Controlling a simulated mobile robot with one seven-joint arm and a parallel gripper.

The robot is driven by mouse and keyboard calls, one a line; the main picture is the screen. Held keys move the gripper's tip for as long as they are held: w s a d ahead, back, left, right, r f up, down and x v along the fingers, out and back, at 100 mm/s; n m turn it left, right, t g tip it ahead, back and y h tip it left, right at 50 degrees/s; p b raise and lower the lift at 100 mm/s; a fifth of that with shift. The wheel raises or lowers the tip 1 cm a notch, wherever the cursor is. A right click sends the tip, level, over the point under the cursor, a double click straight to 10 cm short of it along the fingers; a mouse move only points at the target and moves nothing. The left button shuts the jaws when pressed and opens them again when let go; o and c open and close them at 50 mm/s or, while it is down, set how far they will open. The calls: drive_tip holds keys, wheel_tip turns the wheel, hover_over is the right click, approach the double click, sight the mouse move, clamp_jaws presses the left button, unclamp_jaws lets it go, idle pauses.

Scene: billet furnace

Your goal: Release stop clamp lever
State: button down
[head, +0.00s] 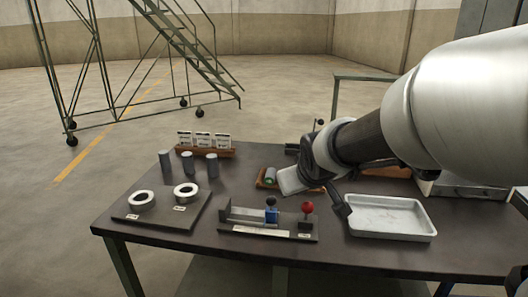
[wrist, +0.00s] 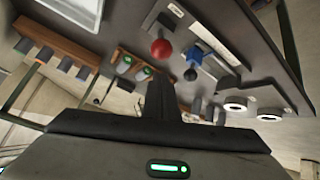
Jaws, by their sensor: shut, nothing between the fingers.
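The stop fixture (head: 268,232) lies at the front middle of the table. A blue block (head: 271,215) with a black ball knob (head: 271,201) sits on it, and a red ball knob (head: 307,208) stands at its right end. In the wrist view the red knob (wrist: 161,48), blue block (wrist: 197,55) and black knob (wrist: 190,75) lie beyond my fingers. I cannot tell for sure which knob is the stop clamp lever. My gripper (head: 346,212) is shut and empty, right of the red knob near the tray; it also shows in the wrist view (wrist: 160,85).
A white tray (head: 391,229) stands at the right. A dark board (head: 160,222) with two rings (head: 186,191) is at the left, with several grey cylinders (head: 188,161) behind it. A wooden card rack (head: 205,152) and small wooden holder (head: 263,185) are farther back.

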drive_tip(key=p+v, duration=0.2)
drive_tip(key=v, duration=0.7)
drive_tip(key=shift+s+a, duration=0.5)
